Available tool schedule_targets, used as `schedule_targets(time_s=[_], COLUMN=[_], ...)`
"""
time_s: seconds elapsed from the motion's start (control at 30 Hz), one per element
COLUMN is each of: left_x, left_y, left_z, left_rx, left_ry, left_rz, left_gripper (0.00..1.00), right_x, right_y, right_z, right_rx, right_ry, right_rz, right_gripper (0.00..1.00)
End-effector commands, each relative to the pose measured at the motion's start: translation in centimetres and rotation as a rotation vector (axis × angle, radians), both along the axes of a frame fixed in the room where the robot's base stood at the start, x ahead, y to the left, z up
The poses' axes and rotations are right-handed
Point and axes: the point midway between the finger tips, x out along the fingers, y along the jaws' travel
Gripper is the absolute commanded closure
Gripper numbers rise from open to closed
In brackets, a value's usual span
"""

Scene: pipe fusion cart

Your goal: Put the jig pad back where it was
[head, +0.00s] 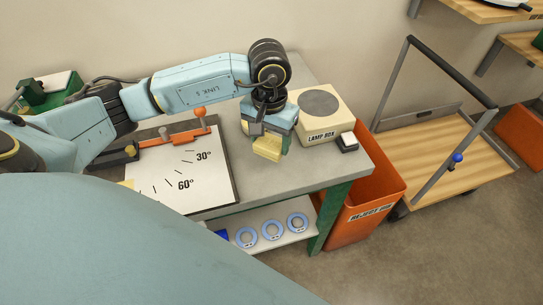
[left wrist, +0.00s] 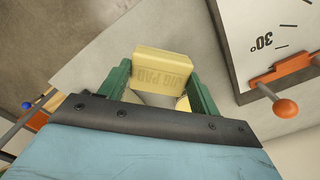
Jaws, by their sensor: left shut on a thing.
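The jig pad (left wrist: 163,67) is a pale yellow block with "JIG PAD" lettered on its side. My left gripper (left wrist: 158,92) is shut on it, with a green finger on each side in the left wrist view. In the head view the pad (head: 267,148) hangs under my left gripper (head: 272,138), over the right part of the grey bench top, in front of the lamp box. I cannot tell its exact height above the bench. My right gripper is not in view.
A white angle board (head: 165,180) with an orange arm (head: 170,140) lies left of the pad. The lamp box (head: 320,115) and a small black-and-white block (head: 347,142) stand to its right. An orange reject bin (head: 372,195) stands beyond the bench's right edge. Bare bench (head: 290,178) shows in front.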

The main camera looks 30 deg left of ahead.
Motion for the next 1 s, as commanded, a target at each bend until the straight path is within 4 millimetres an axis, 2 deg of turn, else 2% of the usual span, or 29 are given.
schedule_targets(time_s=[0.1,0.27,0.5,0.93,0.97,1.0], left_x=[0.0,0.1,0.0,0.1,0.1,0.1], left_y=[-0.1,-0.1,-0.1,-0.1,-0.1,-0.1], left_z=[-2.0,-3.1,-6.2,-7.0,-6.9,-6.8], left_rx=[-0.002,-0.001,-0.002,-0.001,-0.001,-0.001], left_ry=[0.002,0.000,0.001,-0.002,-0.001,-0.001], left_rz=[-0.001,0.000,0.000,-0.001,-0.001,-0.001], left_gripper=[0.55,0.55,0.55,0.55,0.33,0.28], right_x=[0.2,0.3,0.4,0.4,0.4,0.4], right_y=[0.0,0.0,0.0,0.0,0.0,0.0], right_z=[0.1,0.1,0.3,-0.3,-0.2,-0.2], right_rx=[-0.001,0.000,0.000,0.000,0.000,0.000], right_ry=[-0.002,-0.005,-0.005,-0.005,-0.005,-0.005], right_rz=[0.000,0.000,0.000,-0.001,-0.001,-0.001], right_gripper=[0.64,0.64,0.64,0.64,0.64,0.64])
